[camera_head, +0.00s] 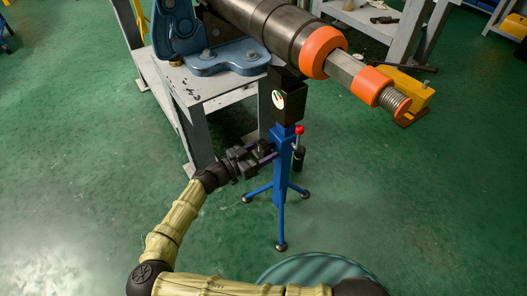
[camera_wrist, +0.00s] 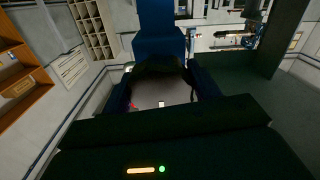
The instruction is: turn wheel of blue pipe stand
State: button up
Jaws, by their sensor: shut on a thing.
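The blue pipe stand (camera_head: 281,180) stands upright on splayed legs, with a black head and a round gauge on top. A lever with a red knob (camera_head: 299,130) sticks up at its right side. My gripper (camera_head: 270,155) comes from the left and is shut on part of the stand at mid-height. I cannot make out the wheel, which the gripper and column seem to hide. In the wrist view the blue stand (camera_wrist: 158,20) rises at the top middle, close ahead. The grip itself is too dark there to tell which part is held.
A thick steel pipe with orange collars (camera_head: 322,52) runs just above the stand's head. A grey metal table (camera_head: 206,92) with a blue vise (camera_head: 220,60) stands behind and left. A yellow support (camera_head: 408,97) is at the right.

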jog(key=shift+f, duration=0.15)
jog(key=o, duration=1)
jog(key=p+v, duration=0.3)
jog(key=v, duration=1.4)
jog(key=shift+s+a, duration=0.2)
